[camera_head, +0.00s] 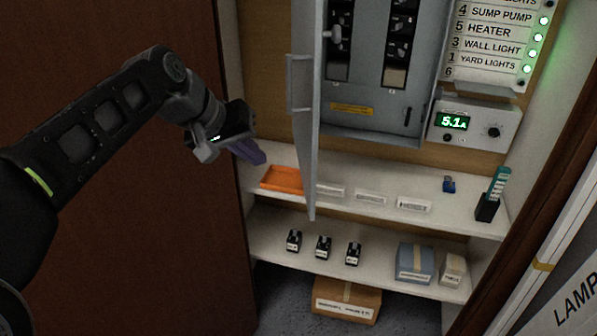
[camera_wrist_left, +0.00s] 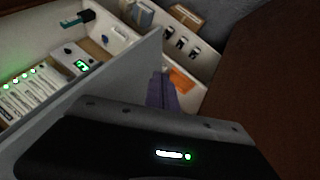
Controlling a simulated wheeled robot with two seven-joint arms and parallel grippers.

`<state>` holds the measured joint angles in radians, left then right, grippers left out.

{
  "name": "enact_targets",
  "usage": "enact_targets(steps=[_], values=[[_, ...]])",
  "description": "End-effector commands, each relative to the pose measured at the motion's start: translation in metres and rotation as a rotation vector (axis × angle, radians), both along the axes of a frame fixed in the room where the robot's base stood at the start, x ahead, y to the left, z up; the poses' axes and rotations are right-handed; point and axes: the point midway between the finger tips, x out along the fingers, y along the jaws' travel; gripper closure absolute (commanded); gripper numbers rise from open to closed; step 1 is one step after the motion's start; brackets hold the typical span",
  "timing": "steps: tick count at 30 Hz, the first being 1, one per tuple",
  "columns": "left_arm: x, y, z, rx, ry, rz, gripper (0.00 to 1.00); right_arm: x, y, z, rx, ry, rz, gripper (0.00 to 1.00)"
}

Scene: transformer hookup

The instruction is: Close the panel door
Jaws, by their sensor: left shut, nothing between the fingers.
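The panel door (camera_head: 306,110) is a grey metal door hinged on the grey electrical panel (camera_head: 372,110). It stands open, swung out toward me and seen nearly edge-on, with a handle (camera_head: 298,84) on its left face. The panel's inside with its breaker columns is exposed. My left gripper (camera_head: 250,152) is to the left of the door, apart from it in the head view, its purple fingers shut and empty. In the left wrist view the fingers (camera_wrist_left: 162,92) show beside the door (camera_wrist_left: 110,85). My right gripper is not in view.
An orange tray (camera_head: 283,180) and label cards (camera_head: 370,198) lie on the upper shelf below the door. Several small black breakers (camera_head: 322,247) and boxes (camera_head: 414,262) stand on the lower shelf. A meter box (camera_head: 474,125) is right of the panel. A brown wooden surface (camera_head: 120,220) is at left.

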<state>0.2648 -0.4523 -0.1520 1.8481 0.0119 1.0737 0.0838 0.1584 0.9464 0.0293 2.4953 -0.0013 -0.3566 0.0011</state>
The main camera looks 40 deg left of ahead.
Motion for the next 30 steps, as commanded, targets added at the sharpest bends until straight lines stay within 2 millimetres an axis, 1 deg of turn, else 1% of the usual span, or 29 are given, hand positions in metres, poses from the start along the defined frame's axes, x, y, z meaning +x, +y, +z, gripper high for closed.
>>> enact_targets(steps=[5,8,18,24,30], values=[[0.009,-0.002,-0.012,-0.001,0.002,-0.001,1.00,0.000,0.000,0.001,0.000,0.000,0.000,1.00],[0.018,-0.003,-0.024,-0.002,0.003,-0.002,1.00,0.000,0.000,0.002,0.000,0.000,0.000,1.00],[0.057,-0.010,-0.079,-0.003,0.005,-0.001,1.00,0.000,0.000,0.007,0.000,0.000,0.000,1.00],[0.078,-0.031,-0.077,0.000,0.001,-0.002,1.00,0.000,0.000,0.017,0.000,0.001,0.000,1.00],[0.085,-0.039,-0.078,0.001,0.000,-0.001,1.00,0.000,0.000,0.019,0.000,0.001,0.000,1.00]])
